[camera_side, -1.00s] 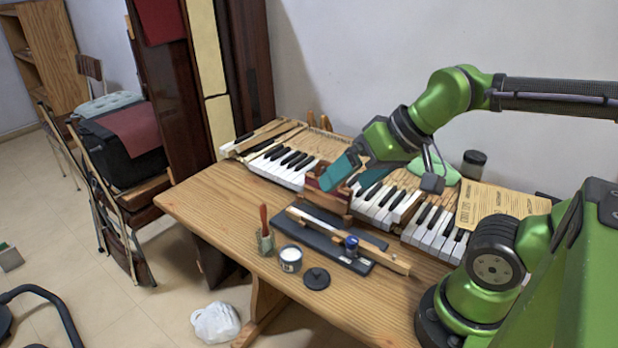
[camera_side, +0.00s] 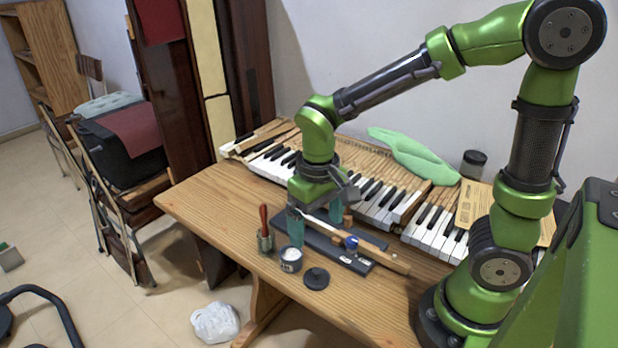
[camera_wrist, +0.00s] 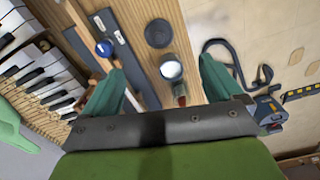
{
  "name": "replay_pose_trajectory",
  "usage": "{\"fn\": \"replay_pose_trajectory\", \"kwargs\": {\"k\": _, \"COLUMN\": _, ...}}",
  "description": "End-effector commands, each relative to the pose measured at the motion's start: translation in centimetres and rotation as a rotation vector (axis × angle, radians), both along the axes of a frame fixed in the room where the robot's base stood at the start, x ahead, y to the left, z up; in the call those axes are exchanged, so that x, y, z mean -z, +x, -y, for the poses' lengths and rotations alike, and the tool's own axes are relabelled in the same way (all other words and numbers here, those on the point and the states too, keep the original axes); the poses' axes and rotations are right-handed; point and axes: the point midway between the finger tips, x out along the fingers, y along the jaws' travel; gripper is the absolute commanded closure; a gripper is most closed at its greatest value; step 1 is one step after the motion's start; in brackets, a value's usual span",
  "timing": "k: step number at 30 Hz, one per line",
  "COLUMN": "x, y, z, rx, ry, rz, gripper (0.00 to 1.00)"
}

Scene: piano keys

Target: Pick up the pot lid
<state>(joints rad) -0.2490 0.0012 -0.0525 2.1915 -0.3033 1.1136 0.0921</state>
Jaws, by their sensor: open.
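The pot lid (camera_side: 316,279) is a small dark disc with a knob, lying flat on the wooden table near its front edge. In the wrist view the lid (camera_wrist: 158,33) is a dark round shape at the top middle. The small pot (camera_side: 290,261), with white contents, stands open just left of the lid. My gripper (camera_side: 317,224) points down over the table behind the pot and lid, apart from the lid. In the wrist view the gripper (camera_wrist: 163,72) frames the pot (camera_wrist: 171,70), with the lid beyond.
A holder with a red-handled tool (camera_side: 264,232) stands left of the pot. A dark board (camera_side: 358,263) with a wooden key piece and a blue-capped jar (camera_side: 351,243) lies to the right. Piano keys (camera_side: 430,230) line the back. The table front (camera_side: 350,315) near the lid is clear.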

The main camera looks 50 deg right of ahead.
Motion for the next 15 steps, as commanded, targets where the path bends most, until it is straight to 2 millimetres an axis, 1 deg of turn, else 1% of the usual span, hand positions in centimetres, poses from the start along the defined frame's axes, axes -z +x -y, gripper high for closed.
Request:
{"fn": "replay_pose_trajectory", "kwargs": {"k": 1, "x": 1.3, "y": -0.1, "z": 0.0, "rx": 0.0, "ry": -0.002, "rz": -0.007, "gripper": 0.07}}
{"fn": "replay_pose_trajectory", "kwargs": {"k": 3, "x": 2.8, "y": -0.2, "z": 0.0, "rx": 0.0, "ry": -0.001, "rz": -0.007, "gripper": 0.07}}
{"fn": "replay_pose_trajectory", "kwargs": {"k": 6, "x": 5.0, "y": -0.1, "z": 0.0, "rx": 0.0, "ry": 0.0, "rz": -0.008, "gripper": 0.07}}
{"fn": "replay_pose_trajectory", "kwargs": {"k": 9, "x": 6.7, "y": -0.1, "z": 0.0, "rx": 0.0, "ry": 0.0, "rz": -0.005, "gripper": 0.07}}
{"fn": "replay_pose_trajectory", "kwargs": {"k": 12, "x": 7.8, "y": 0.0, "z": 0.0, "rx": 0.0, "ry": 0.0, "rz": -0.002, "gripper": 0.07}}
{"fn": "replay_pose_trajectory", "kwargs": {"k": 15, "x": 8.3, "y": 0.0, "z": 0.0, "rx": 0.001, "ry": 0.001, "rz": -0.001, "gripper": 0.07}}
